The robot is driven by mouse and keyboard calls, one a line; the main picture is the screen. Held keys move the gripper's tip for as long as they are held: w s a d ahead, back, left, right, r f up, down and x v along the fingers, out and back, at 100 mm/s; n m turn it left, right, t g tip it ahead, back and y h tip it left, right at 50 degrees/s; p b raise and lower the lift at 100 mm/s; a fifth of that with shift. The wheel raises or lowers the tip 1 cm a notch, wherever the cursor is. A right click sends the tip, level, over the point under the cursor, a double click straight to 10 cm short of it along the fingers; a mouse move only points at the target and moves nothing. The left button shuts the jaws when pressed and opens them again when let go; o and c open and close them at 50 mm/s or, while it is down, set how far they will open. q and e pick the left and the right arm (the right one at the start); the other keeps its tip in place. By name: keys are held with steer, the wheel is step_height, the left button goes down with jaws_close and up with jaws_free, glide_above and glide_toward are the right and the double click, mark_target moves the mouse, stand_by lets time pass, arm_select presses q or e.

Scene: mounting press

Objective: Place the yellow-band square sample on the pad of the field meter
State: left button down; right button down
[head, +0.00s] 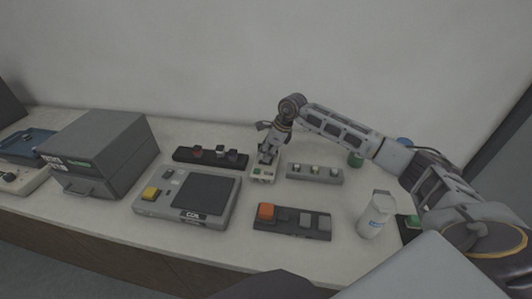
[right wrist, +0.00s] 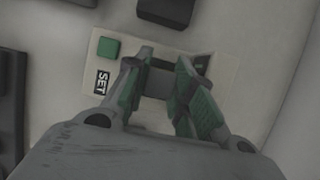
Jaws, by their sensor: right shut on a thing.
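My right gripper (head: 268,153) reaches down over a small beige meter-like device (head: 263,174) in the middle of the table. In the right wrist view this device (right wrist: 123,28) has a green button and a SET label. There my right gripper (right wrist: 166,70) is over its face, shut on a small dark piece (right wrist: 159,84) between the fingers. The fingers hide much of the piece; I see no yellow band on it. Whether it touches the device I cannot tell. My left gripper is not in view.
A dark rack (head: 180,154) with small pieces stands to the left, a grey rack (head: 326,178) to the right. In front are a CDL-labelled console (head: 226,207) and a dark box with an orange button (head: 266,211). A white bottle (head: 375,216) stands at the right.

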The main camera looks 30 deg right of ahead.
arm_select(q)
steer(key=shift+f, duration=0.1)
arm_select(e)
steer(key=shift+f, duration=0.1)
steer(key=c, duration=1.5)
jaws_free()
steer(key=shift+d+r, duration=0.1)
steer(key=shift+r, duration=0.3)
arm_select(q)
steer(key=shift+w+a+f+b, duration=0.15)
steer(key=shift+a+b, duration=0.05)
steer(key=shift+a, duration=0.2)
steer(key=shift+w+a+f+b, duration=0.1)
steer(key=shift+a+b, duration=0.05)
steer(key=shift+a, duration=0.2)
arm_select(e)
steer(key=v, duration=1.1)
steer(key=shift+s+r, duration=0.15)
steer(key=shift+r, duration=0.1)
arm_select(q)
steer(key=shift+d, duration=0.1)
